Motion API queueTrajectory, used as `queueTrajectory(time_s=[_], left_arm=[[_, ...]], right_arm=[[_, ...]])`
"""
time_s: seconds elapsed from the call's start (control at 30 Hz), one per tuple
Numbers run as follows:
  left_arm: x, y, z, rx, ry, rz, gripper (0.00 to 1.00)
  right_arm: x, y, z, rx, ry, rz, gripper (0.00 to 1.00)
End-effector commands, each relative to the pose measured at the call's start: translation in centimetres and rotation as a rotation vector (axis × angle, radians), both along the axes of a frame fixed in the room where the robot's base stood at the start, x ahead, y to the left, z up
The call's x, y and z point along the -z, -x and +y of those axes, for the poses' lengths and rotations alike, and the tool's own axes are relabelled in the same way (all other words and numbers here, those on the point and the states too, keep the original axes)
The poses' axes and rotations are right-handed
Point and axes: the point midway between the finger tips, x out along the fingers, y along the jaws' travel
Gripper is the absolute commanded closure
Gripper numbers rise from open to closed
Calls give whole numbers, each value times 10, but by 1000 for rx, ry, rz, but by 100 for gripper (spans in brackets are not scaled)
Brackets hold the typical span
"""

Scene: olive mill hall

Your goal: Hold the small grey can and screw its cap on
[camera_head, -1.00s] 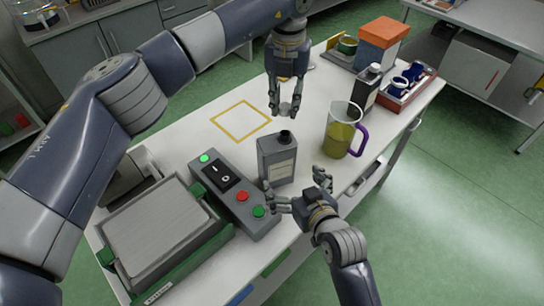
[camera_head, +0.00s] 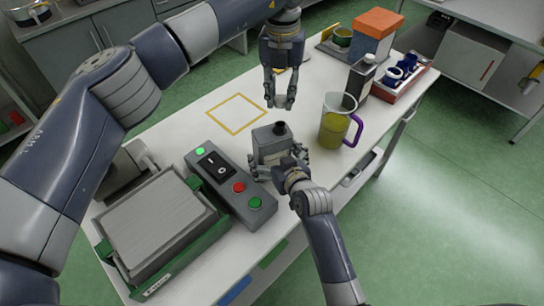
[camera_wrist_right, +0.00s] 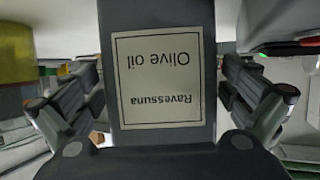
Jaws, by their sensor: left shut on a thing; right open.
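The small grey can (camera_head: 268,137) stands upright on the table, its dark open neck pointing up. In the right wrist view the can (camera_wrist_right: 158,18) fills the middle, with an olive oil label that reads upside down. My right gripper (camera_head: 281,162) is low at the can, its fingers on both sides of it. In the wrist view both fingers stand apart from the can's sides. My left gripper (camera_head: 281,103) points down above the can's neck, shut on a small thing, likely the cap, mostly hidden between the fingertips.
A jug of yellow-green liquid with a purple handle (camera_head: 338,125) stands close right of the can. A control box (camera_head: 228,182) with buttons is close on the left. A dark bottle (camera_head: 358,80), an orange-topped box (camera_head: 373,35) and a red tray (camera_head: 408,82) stand behind. The yellow-outlined square (camera_head: 237,113) is empty.

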Motion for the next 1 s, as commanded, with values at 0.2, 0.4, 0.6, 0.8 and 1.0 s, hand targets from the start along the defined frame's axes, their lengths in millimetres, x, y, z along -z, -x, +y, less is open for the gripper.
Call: queueTrajectory(time_s=[0.2, 0.4, 0.6, 0.8, 1.0], left_arm=[[0, 0, 0, 0, 0, 0, 84], [0, 0, 0, 0, 0, 0, 84], [0, 0, 0, 0, 0, 0, 84], [0, 0, 0, 0, 0, 0, 84], [11, 0, 0, -1, 0, 2, 84]], right_arm=[[4, -11, 5, 0, -2, -1, 0], [4, -11, 5, 0, -1, -1, 0], [4, -11, 5, 0, -1, -1, 25], [5, -11, 5, 0, 0, 0, 62], [5, -11, 5, 0, 0, 1, 62]])
